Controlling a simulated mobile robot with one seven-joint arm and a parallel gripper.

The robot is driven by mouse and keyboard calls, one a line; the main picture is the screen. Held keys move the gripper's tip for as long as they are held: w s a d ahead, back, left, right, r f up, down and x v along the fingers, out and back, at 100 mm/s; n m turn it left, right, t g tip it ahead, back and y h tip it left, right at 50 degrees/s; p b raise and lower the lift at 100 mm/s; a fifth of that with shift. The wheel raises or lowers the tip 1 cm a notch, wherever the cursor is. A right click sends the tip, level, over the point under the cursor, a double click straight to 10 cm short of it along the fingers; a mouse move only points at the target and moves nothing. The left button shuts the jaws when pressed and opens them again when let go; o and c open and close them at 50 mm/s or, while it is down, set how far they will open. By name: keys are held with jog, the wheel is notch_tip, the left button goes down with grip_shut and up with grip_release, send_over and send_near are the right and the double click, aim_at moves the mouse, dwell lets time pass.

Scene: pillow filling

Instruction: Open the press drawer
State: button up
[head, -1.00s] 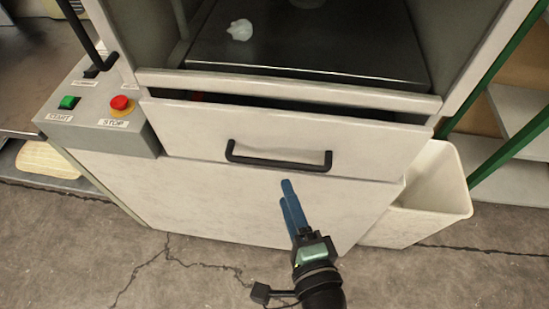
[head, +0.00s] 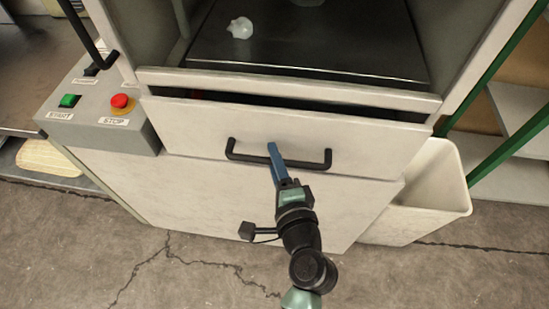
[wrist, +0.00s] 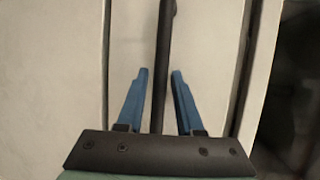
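The press drawer (head: 200,125) has a pale front with a black bar handle (head: 245,158). A dark gap shows along the drawer's top edge, under the press's pale ledge. My gripper (head: 272,148) is at the middle of the handle, its blue fingers over the bar. In the wrist view my gripper (wrist: 159,72) is open, and the handle bar (wrist: 163,60) runs between the two fingers with space on both sides. The wrist view shows no finger touching the bar.
A grey control box (head: 85,125) with a green START button (head: 69,100) and a red STOP button (head: 119,101) stands left of the drawer. A pale bin (head: 425,205) stands to the right. A white lump (head: 240,28) lies on the dark press plate (head: 310,50). The floor in front is clear.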

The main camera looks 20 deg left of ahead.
grip_shut()
dwell(1.1)
